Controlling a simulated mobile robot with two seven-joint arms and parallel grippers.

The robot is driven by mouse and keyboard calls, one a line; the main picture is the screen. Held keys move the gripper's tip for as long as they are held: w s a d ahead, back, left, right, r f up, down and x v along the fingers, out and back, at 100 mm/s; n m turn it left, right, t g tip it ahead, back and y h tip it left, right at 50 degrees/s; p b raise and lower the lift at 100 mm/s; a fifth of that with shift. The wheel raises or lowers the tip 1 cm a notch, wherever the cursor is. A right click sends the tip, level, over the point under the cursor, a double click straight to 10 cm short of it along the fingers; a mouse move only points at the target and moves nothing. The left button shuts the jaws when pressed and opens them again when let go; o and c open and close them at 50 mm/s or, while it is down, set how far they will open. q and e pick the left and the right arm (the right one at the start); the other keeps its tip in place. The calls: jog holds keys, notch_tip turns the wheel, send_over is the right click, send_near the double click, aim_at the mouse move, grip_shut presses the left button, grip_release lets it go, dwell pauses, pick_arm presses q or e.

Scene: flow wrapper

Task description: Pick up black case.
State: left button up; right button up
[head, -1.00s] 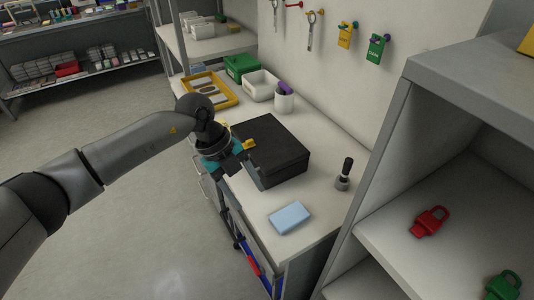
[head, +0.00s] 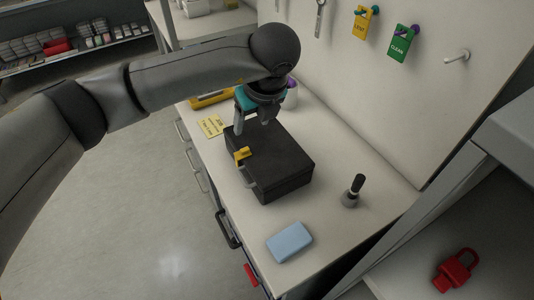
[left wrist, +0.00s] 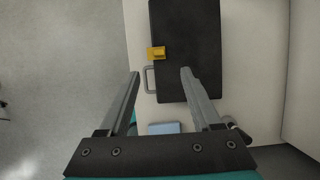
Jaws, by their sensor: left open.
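The black case (head: 280,165) lies flat on the white counter, with a yellow tag or latch (head: 242,154) and a grey handle (head: 249,178) on its front side. In the left wrist view the case (left wrist: 190,40) is ahead of the fingers, with the handle (left wrist: 149,79) at its left edge. My left gripper (head: 252,124) is open and empty, pointing down above the far left end of the case. In the left wrist view its two fingers (left wrist: 160,72) are spread apart, the handle between them in the picture. My right gripper is not in view.
A light blue block (head: 289,242) and a black-handled stamp (head: 352,191) stand on the counter near the case. A yellow card (head: 211,126) lies to its left. A shelf with a red padlock (head: 456,270) is at right.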

aim_at(245, 149)
pick_arm(q)
jog(key=x, duration=0.6)
jog(key=shift+s+f, duration=0.1)
jog(key=shift+f, duration=0.3)
jog(key=shift+a+f, duration=0.2)
jog(key=shift+f, duration=0.2)
jog(key=x, duration=0.5)
jog(key=shift+d+f, duration=0.1)
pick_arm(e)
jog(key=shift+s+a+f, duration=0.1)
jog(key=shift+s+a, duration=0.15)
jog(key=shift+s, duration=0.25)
pick_arm(q)
grip_shut()
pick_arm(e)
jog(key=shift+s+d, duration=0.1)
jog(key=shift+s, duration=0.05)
